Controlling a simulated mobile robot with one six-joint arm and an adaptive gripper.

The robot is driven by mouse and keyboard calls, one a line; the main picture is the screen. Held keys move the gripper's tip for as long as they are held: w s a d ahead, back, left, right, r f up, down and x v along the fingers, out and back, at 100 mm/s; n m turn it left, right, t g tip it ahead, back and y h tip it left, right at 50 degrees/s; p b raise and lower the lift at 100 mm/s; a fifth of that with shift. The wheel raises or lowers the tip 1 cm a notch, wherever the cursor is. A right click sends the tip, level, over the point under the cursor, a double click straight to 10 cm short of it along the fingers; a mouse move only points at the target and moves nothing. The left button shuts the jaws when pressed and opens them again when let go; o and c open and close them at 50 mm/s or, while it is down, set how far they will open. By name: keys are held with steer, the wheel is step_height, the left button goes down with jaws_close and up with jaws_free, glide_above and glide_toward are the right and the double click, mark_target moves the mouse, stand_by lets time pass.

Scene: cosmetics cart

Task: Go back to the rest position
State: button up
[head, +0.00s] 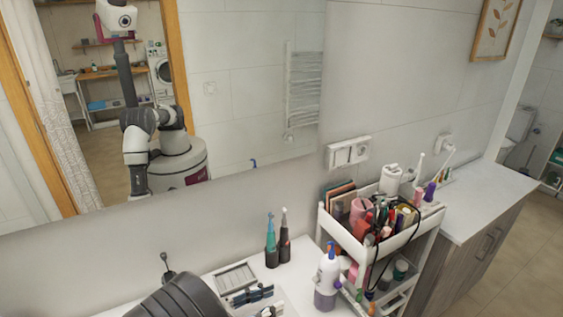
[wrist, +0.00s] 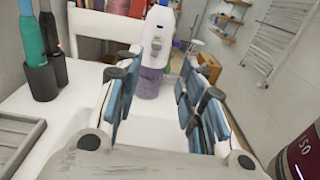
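My gripper (head: 262,303) is at the bottom middle of the head view, low over the white counter and left of the cart. In the wrist view its blue-padded fingers (wrist: 163,85) stand wide apart with nothing between them. A white bottle with a purple lower part (head: 327,284) stands upright to the right of my gripper. In the wrist view the bottle (wrist: 156,50) shows beyond the fingertips, apart from them. My dark arm link hides part of the counter.
A white cart (head: 337,232) full of cosmetics stands at the right. Two electric toothbrushes (head: 271,240) in dark holders and a grey slatted tray (head: 236,278) are close behind my gripper. A large mirror (head: 245,100) covers the wall behind, reflecting my body.

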steer(key=s+d+r+m+g+y, duration=0.35)
steer(key=d+r+m, duration=0.25)
steer(key=d, duration=0.2)
steer(key=s+d+r+m+g+y, duration=0.3)
steer(key=s+d+r+m+g, duration=0.15)
steer(key=d+r, duration=0.3)
steer(key=s+d+r+m+t+y, duration=0.1)
steer(key=s+r+m+t+y, duration=0.1)
steer(key=s+m+y, duration=0.2)
steer(key=s+d+r+m+t+y+b, duration=0.1)
steer(key=s+d+r+m+t+y, duration=0.1)
steer(key=s+m+y, duration=0.3)
steer(key=shift+s+r+m, duration=0.2)
steer(key=shift+s+m, duration=1.75)
steer(key=shift+s, duration=0.2)
steer(key=shift+d, duration=0.1)
stand_by(1.5)
